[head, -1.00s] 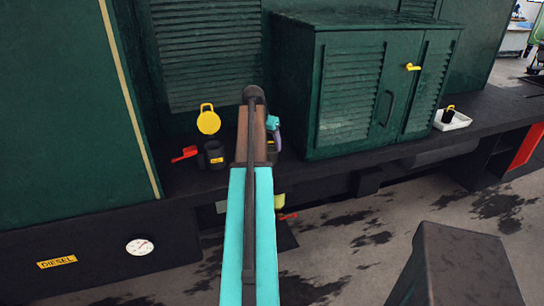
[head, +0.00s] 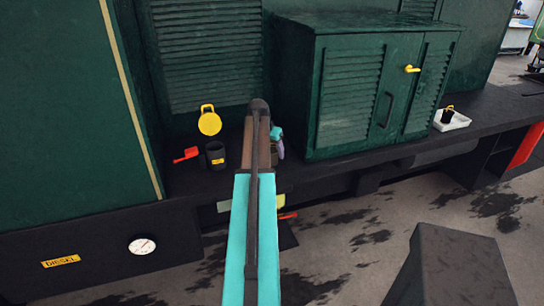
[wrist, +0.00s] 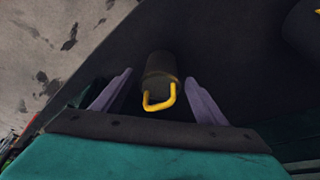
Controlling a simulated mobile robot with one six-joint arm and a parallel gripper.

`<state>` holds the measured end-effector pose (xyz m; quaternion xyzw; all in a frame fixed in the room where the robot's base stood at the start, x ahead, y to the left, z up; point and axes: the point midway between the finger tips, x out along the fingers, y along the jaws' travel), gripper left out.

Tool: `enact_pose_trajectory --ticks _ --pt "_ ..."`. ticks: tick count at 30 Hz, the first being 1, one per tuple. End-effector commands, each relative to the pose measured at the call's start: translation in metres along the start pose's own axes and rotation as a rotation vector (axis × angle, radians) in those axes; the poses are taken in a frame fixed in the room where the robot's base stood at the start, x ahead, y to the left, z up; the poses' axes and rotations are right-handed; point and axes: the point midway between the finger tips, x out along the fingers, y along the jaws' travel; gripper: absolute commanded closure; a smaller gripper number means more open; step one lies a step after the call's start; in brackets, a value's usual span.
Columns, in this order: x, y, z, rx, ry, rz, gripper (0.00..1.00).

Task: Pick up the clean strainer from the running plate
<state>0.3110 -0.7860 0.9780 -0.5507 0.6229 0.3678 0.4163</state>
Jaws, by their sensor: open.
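The strainer (wrist: 161,68), a dark cylinder with a yellow loop handle, stands on the black running plate (wrist: 235,50) in the wrist view. My gripper (wrist: 158,80) is open, with one purple finger on each side of the strainer. I cannot tell whether the fingers touch it. In the head view my gripper (head: 279,146) is low over the running plate (head: 300,166), mostly behind my arm, which hides most of the strainer. A second dark cylinder with a yellow handle (head: 449,113) stands in a white tray (head: 462,122) at the right.
A black pot with a yellow label (head: 215,153), an upright yellow lid (head: 209,121) and a red object (head: 186,154) are left of my arm. A green louvred cabinet (head: 360,90) stands close on the right. The running plate is clear between cabinet and tray.

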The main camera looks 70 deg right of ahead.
Motion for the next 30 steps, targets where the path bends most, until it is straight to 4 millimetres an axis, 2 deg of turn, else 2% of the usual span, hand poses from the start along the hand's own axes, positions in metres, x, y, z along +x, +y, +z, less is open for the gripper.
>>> enact_pose_trajectory --ticks 14,17,21,22,30 --pt "0.0 -0.0003 0.0003 0.0 0.0 0.0 0.34" --pt "0.0 -0.0003 0.0003 0.0 0.0 0.0 0.47" --pt "0.0 -0.0004 0.0002 0.0 0.0 0.0 0.71" --pt "-0.0001 -0.0004 0.0001 0.0 0.0 0.0 0.73" --pt "-0.0005 -0.0004 -0.0001 0.0 0.0 0.0 0.73"
